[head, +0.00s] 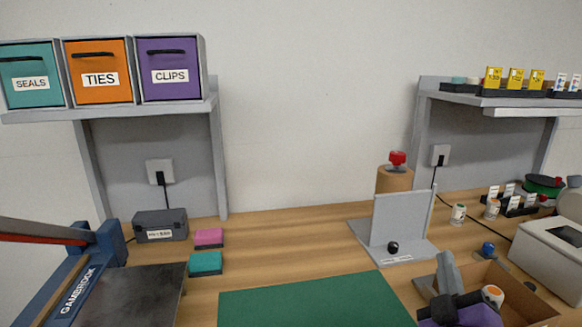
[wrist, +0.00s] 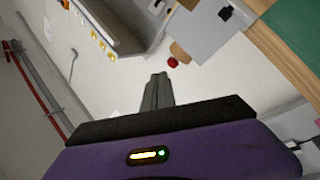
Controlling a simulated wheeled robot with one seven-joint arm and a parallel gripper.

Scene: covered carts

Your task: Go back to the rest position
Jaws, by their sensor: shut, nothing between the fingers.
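My gripper (head: 445,258) shows at the lower right of the head view, with grey fingers pointing up and a black and purple body behind them. In the wrist view the grey fingers (wrist: 158,78) are together at the centre, with nothing between them. In the head view the gripper overlaps the left side of an open cardboard box (head: 525,303). I cannot tell its exact height above the table.
A wooden table (head: 280,230) holds a green mat (head: 310,303), a grey upright stand (head: 402,222) and pink (head: 209,238) and teal (head: 206,263) blocks. A blue-framed machine (head: 82,285) is left, a light-grey device (head: 548,250) right. Shelves hang at both sides.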

